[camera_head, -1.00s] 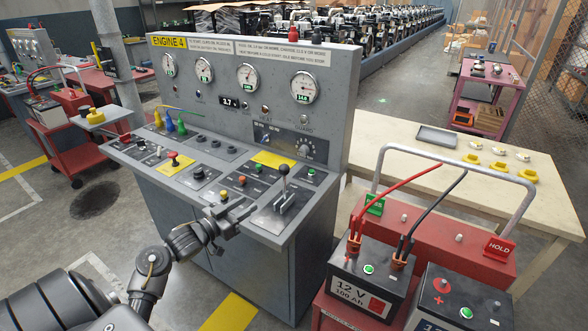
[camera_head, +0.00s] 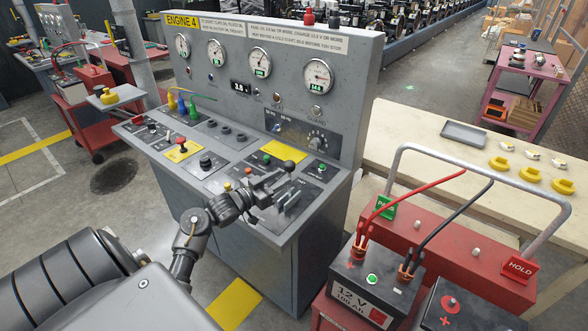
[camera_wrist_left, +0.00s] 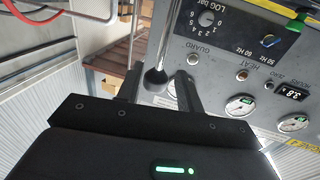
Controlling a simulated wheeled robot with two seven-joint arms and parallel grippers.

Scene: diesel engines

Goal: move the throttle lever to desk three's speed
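The throttle lever (camera_head: 288,166) stands on the slotted plate (camera_head: 292,203) at the right front of the grey "ENGINE 4" desk. Its black ball knob shows in the left wrist view (camera_wrist_left: 155,79), with a thin shaft. My left gripper (camera_head: 282,177) reaches over the desk at the lever. In the left wrist view its two fingers (camera_wrist_left: 158,92) are apart, one on each side of the knob, with gaps visible. I cannot tell whether either finger touches it. The lower lever is partly hidden by the gripper in the head view. My right gripper is not in view.
The desk panel carries round gauges (camera_head: 318,76) and a small display (camera_head: 240,87), reading about 3.8 in the wrist view. Push buttons (camera_head: 181,140) and switches lie left of the lever. A red battery cart (camera_head: 455,256) with a hoop handle stands close on the right. Another desk (camera_head: 50,20) is far left.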

